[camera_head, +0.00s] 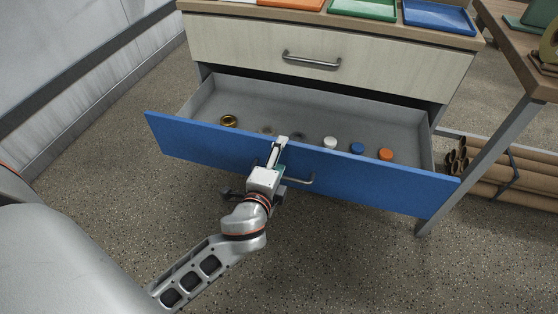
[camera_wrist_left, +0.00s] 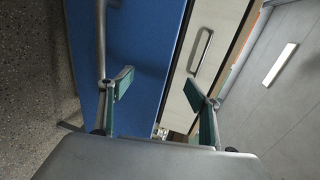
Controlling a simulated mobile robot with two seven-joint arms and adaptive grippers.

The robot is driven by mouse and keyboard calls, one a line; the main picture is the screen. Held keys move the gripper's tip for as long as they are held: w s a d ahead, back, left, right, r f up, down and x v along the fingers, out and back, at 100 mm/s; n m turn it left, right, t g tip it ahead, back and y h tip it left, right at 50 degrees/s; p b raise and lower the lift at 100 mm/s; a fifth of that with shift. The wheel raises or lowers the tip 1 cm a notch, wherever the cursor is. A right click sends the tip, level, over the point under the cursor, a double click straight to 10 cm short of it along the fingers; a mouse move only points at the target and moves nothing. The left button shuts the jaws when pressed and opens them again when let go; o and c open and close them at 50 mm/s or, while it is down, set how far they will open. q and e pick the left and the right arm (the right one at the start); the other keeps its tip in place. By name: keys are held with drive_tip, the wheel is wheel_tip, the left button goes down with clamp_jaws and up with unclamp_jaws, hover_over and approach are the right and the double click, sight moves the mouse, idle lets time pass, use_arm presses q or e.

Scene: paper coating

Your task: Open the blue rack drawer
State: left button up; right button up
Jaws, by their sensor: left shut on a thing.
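The blue rack drawer (camera_head: 370,180) is pulled well out in the head view, its grey interior showing. Its blue front also shows in the left wrist view (camera_wrist_left: 145,45). A metal bar handle (camera_head: 305,181) is on the front, partly hidden behind my left gripper. My left gripper (camera_head: 273,152) is at the middle of the front, at the handle. In the left wrist view its green-padded fingers (camera_wrist_left: 163,85) stand apart, and the handle bar (camera_wrist_left: 101,40) runs beside one finger. It is shut on part of the drawer; the exact contact is unclear. My right gripper is not in view.
A closed pale drawer (camera_head: 390,62) is above. Inside the blue drawer are a gold ring (camera_head: 229,120) and white (camera_head: 330,142), blue (camera_head: 357,148) and orange (camera_head: 385,154) round items. Cardboard tubes (camera_head: 520,175) lie at the right. The floor in front is clear.

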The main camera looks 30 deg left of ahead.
use_arm(q)
drive_tip(key=shift+s+d, duration=0.15)
drive_tip(key=shift+s, duration=0.25)
drive_tip(key=c, duration=0.5)
drive_tip(key=shift+s+d+f+p, duration=0.1)
drive_tip(key=shift+s+d, duration=0.15)
drive_tip(key=shift+s, duration=0.8)
drive_tip(key=shift+s+d+f+p, duration=0.1)
drive_tip(key=shift+s+d, duration=0.2)
drive_tip(key=shift+s, duration=0.75)
drive_tip(key=shift+s+d+p, duration=0.1)
drive_tip(key=shift+s+d, duration=0.15)
drive_tip(key=shift+s, duration=0.8)
drive_tip(key=shift+c, duration=0.2)
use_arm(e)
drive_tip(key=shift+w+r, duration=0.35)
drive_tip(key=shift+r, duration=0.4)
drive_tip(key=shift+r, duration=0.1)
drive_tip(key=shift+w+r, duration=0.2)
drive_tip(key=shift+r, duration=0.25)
